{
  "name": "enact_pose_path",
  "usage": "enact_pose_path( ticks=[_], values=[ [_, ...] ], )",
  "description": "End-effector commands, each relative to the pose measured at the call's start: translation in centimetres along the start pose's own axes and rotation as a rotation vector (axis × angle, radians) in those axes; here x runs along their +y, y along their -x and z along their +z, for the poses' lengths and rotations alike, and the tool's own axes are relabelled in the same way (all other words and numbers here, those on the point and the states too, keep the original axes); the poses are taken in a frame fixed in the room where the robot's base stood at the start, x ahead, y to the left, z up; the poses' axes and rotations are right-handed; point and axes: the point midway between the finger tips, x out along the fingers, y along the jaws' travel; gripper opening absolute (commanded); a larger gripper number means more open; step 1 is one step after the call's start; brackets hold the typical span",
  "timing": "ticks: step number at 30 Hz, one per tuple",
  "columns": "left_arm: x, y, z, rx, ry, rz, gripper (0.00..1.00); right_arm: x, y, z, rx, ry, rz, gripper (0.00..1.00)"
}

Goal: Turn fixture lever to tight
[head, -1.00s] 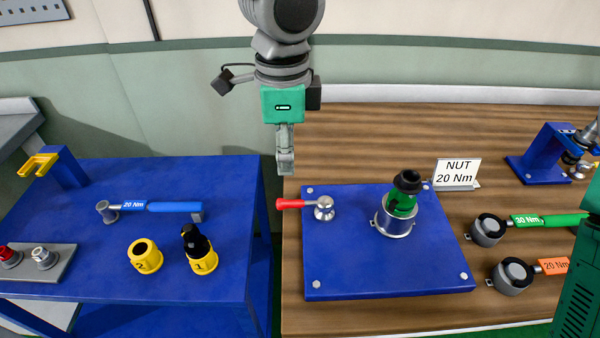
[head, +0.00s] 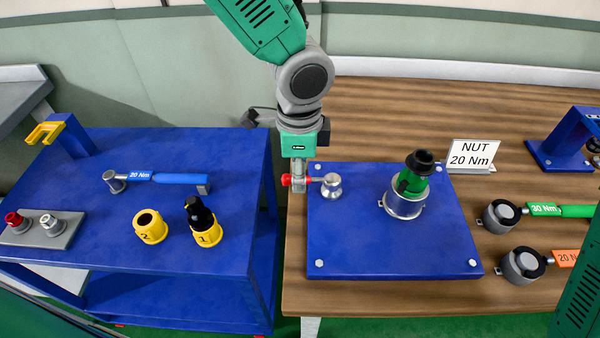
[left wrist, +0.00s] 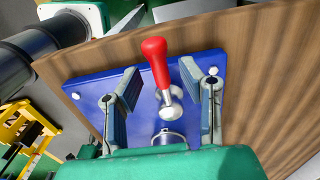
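The fixture lever has a red handle (head: 289,180) pointing left from a silver knob-like pivot (head: 331,186). It sits at the upper left of the blue fixture plate (head: 350,255). My left gripper (head: 298,187) points down at the red handle and hides part of it. In the left wrist view, the red handle (left wrist: 155,60) stands between the two spread fingers of my left gripper (left wrist: 160,80), with gaps on both sides. A silver clamp ring (head: 404,205) on the plate holds a green part with a black top (head: 413,175). My right gripper is not shown.
A "NUT 20 Nm" sign (head: 473,154) stands behind the plate. Torque wrenches lie at right, one green (head: 545,209), one orange (head: 567,258). The blue side table (head: 90,240) at left holds a blue wrench (head: 165,178) and two yellow holders (head: 150,227).

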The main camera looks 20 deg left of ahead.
Motion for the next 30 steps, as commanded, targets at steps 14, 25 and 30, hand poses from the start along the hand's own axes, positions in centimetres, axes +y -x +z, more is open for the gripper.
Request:
enact_pose_path(
  ticks=[14, 25, 30],
  values=[
    [-0.04, -0.81, 0.08, 0.000, 0.001, 0.001, 0.10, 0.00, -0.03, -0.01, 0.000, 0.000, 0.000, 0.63],
    [-0.11, -0.70, 0.10, 0.001, 0.013, -0.001, 0.00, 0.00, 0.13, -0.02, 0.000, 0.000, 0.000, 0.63],
    [0.01, -0.59, 0.43, -0.001, 0.063, -0.002, 0.00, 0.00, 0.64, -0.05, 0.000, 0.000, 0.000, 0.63]
  ],
)
